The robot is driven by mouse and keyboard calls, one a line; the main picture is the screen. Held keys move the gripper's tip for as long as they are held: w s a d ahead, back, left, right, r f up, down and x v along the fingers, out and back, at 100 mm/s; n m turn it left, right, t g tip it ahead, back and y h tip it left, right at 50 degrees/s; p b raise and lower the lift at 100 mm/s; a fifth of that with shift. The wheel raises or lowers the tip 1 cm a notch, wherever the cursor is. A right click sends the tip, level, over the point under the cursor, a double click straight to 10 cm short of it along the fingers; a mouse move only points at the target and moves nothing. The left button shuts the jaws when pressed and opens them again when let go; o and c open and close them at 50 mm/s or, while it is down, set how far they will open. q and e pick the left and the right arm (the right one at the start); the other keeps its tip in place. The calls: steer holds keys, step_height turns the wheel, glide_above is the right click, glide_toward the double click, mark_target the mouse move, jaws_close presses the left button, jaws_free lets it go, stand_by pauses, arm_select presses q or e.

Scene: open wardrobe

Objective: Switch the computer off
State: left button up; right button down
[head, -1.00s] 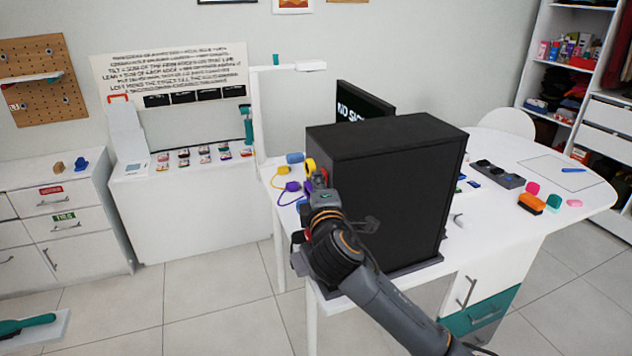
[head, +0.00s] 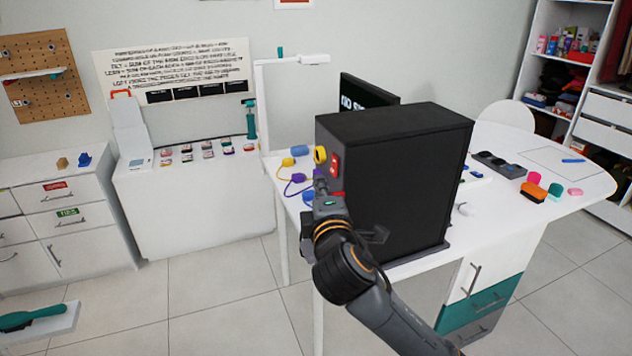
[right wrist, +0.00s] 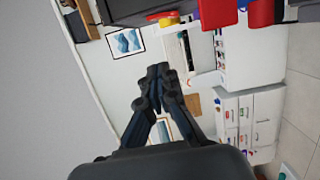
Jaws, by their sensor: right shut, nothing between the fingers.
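The computer (head: 395,185) is a large black case standing upright on the white desk. A red switch (head: 335,165) shows on its narrow left-hand face, beside a yellow round part (head: 320,154); another red part sits lower, partly behind my gripper. My right gripper (head: 319,184) is shut and empty, beside that face and just below and left of the red switch; I cannot tell if it touches anything. In the right wrist view its closed fingers (right wrist: 158,72) show, with red parts (right wrist: 216,12) and a yellow part (right wrist: 163,16) along the top. My left gripper is not in view.
A monitor (head: 366,92) with partly hidden "NO SIG" text stands behind the computer. Blue, yellow and purple plugs with cables (head: 298,178) lie on the desk left of the case. The desk's right side (head: 560,190) has blocks and a tray.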

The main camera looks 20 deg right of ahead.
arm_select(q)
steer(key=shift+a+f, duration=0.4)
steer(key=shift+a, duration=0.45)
arm_select(e)
steer(key=v, duration=0.3)
steer(key=shift+w+a+r, duration=0.1)
steer(key=shift+a+r, duration=0.05)
steer(key=shift+a, duration=0.15)
